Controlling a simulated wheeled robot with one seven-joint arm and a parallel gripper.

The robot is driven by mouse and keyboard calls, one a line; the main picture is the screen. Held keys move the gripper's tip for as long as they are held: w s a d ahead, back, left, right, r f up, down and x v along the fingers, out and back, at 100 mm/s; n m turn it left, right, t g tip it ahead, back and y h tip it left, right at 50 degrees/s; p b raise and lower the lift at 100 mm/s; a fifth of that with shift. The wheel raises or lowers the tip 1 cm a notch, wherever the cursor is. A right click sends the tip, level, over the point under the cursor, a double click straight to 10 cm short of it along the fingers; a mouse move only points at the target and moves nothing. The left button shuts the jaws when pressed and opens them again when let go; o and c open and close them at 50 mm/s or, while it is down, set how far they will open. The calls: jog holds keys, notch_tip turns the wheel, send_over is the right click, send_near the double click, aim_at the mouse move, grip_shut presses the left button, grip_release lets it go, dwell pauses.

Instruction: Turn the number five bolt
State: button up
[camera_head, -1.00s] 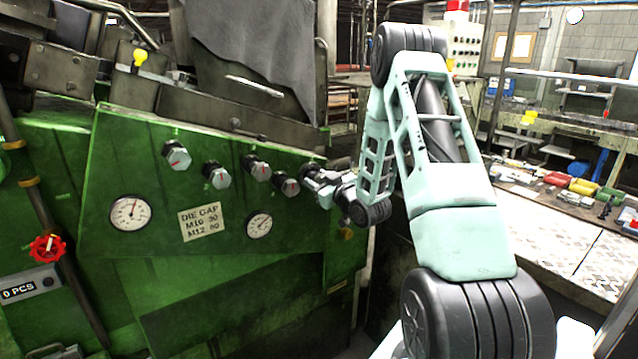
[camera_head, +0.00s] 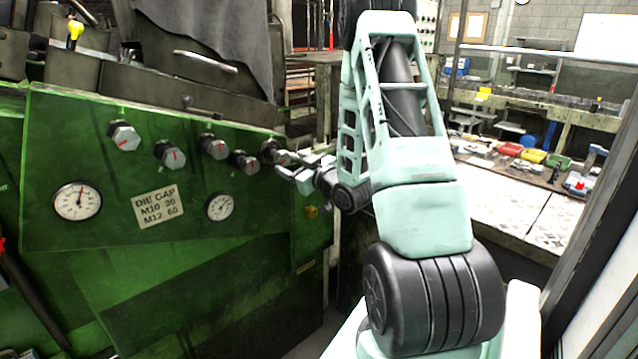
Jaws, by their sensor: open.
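A row of hex bolts with red marks runs along the green machine panel (camera_head: 110,215). The first bolt (camera_head: 124,137) is at the left, then the second (camera_head: 170,154), third (camera_head: 215,147) and fourth (camera_head: 245,161). The fifth bolt (camera_head: 271,151), counted from the left, is at the panel's right end, dark and partly hidden by my gripper. Its mark cannot be made out. My gripper (camera_head: 285,166) is open, with its fingertips just right of and slightly below the fifth bolt. I cannot tell whether they touch it.
Two dial gauges (camera_head: 78,201) (camera_head: 220,206) and a die gap label (camera_head: 159,206) sit below the bolts. A brass-coloured fitting (camera_head: 312,211) is below my gripper. A grey cloth (camera_head: 210,40) hangs above the panel. A cluttered workbench (camera_head: 530,190) stands at the right.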

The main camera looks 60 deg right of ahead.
jog(key=p+v, duration=0.9)
jog(key=v, duration=0.1)
jog(key=shift+s, duration=0.4)
dwell(0.5)
